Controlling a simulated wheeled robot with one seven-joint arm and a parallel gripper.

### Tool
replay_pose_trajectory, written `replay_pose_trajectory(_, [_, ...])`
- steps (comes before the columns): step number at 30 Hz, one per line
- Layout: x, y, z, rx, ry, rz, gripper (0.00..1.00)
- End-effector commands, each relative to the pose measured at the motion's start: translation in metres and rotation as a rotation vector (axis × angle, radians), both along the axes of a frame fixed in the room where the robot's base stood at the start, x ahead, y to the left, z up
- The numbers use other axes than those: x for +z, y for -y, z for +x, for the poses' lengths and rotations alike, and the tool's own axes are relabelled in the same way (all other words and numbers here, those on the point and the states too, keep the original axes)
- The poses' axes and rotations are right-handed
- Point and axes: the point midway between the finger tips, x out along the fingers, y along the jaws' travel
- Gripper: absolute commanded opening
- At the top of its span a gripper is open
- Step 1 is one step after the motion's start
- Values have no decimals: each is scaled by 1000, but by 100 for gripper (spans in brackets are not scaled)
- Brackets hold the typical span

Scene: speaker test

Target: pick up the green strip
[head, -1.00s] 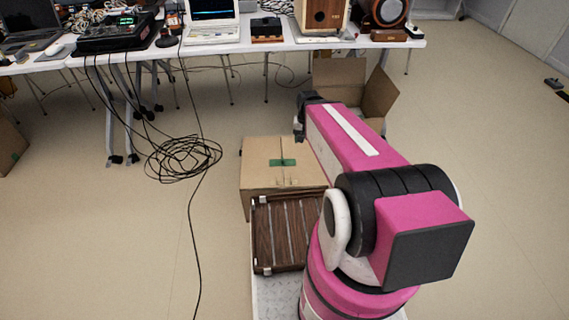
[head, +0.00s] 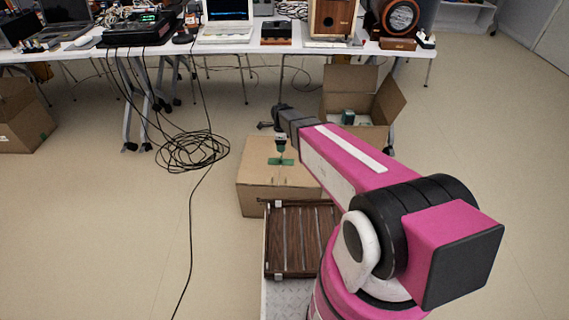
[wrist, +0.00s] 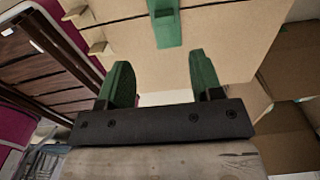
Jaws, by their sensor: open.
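The green strip (head: 281,162) lies on the top of a closed cardboard box (head: 250,180), across its seam. In the wrist view the green strip (wrist: 166,27) shows at the top centre, beyond the fingertips and roughly in line with the gap between them. My gripper (head: 281,149) points down above the box, close to the strip. In the wrist view my gripper (wrist: 163,62) has its two green fingers spread apart with nothing between them. I cannot tell the exact height left between fingertips and strip.
A brown slatted wooden piece (head: 290,240) lies just in front of the box. An open cardboard box (head: 358,105) stands behind to the right. Coiled black cable (head: 192,152) lies on the floor to the left. A white table (head: 225,47) with electronics stands at the back.

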Motion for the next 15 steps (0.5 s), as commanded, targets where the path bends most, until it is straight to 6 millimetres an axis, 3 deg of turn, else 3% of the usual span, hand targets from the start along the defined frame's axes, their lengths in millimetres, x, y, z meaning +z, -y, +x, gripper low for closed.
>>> replay_pose_trajectory(15, [-56, -1, 1, -8, -1, 0, 60])
